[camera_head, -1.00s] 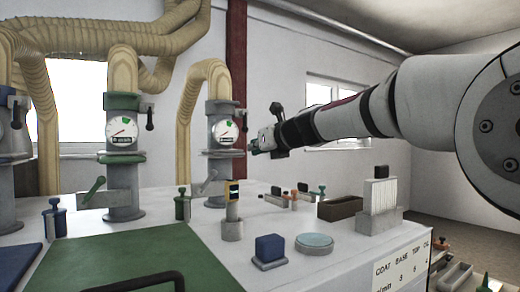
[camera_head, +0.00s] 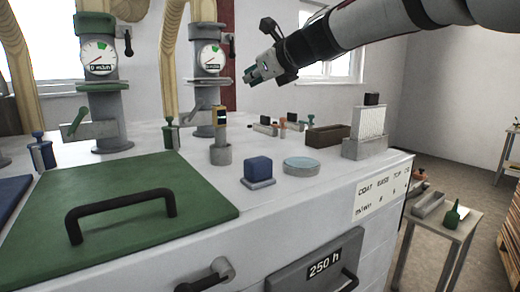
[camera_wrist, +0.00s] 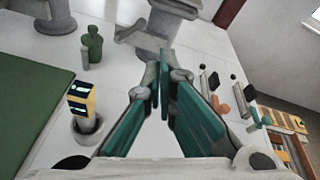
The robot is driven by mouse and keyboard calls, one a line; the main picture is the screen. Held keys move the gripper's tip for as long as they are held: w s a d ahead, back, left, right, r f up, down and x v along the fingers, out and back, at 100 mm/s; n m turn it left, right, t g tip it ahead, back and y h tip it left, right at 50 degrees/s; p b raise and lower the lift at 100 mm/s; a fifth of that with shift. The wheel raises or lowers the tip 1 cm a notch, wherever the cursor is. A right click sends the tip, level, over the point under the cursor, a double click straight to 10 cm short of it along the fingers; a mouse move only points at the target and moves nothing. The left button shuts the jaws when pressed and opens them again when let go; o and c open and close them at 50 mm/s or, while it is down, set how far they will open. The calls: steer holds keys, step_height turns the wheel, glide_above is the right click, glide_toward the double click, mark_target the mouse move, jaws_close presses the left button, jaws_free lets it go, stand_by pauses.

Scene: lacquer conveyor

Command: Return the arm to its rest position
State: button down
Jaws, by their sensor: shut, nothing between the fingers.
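My gripper (camera_head: 252,75) is shut and empty in the head view. It hangs in the air above the white conveyor housing top, just right of the right-hand gauge pipe. In the wrist view my gripper's green fingers (camera_wrist: 161,88) come together at their tips, with the white top beneath. My arm reaches in from the upper right of the head view.
Below are a yellow-black tool in a grey holder (camera_head: 220,140), a blue block (camera_head: 258,168), a pale blue disc (camera_head: 301,166), a brown box (camera_head: 328,138) and a white slotted rack (camera_head: 368,122). Gauge pipes (camera_head: 206,60) stand close left. A green lid (camera_head: 120,200) lies front left.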

steer(key=s+d+f+n+g+h, duration=0.1)
steer(key=s+d+f+n, duration=0.2)
steer(key=s, duration=0.3)
steer(key=s+d+f+n+g+h, duration=0.1)
steer(key=s+d+f+n, duration=0.2)
steer(key=s+f+n, duration=0.1)
steer(key=s+d+f+n+g+h, duration=0.1)
steer(key=s+d+f+n, duration=0.2)
steer(key=s+n, duration=0.2)
steer(key=shift+s+f+n, duration=0.15)
steer(key=shift+s, duration=0.6)
steer(key=shift+s+f+n, duration=0.1)
steer(key=shift+s+n, duration=0.05)
steer(key=shift+s, duration=0.6)
steer(key=s+d+f+n+g+h, duration=0.2)
steer(key=s+d+f+n, duration=0.4)
steer(key=s, duration=0.5)
steer(key=s+d+f+n+g+h, duration=0.2)
steer(key=s+d+f+n, duration=0.4)
steer(key=s+f, duration=0.4)
steer(key=shift+s+d+f+n+h, duration=0.4)
steer(key=shift+s+h, duration=0.1)
steer(key=shift+h, duration=0.3)
steer(key=shift+r, duration=0.1)
